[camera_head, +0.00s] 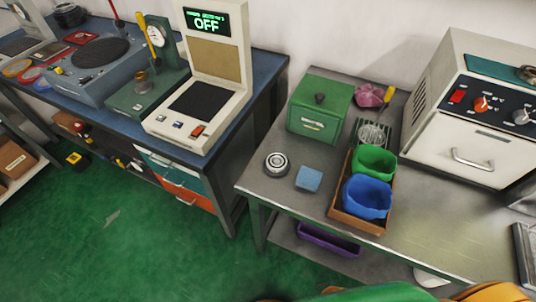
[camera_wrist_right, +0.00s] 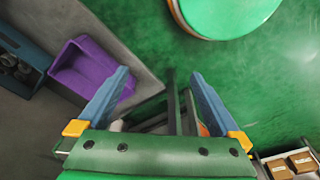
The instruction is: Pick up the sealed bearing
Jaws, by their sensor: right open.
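A round metal bearing (camera_head: 276,164) with a dark centre lies flat near the left end of the grey metal table (camera_head: 290,212) in the head view. It sits in front of the green box and left of a blue block. Nothing touches it. My right gripper (camera_wrist_right: 160,74) shows in the right wrist view with its two blue fingers spread apart and nothing between them. It is over the green floor area, beside a purple bin. The bearing is not visible in the wrist view. My left gripper is not in view.
A blue block (camera_head: 309,178) and a green drawer box (camera_head: 320,107) are near the bearing. A brown tray (camera_head: 358,225) holds green and blue bowls. A white oven-like machine (camera_head: 470,140) stands right. A purple bin (camera_head: 328,240) is below the table. The table's front left is clear.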

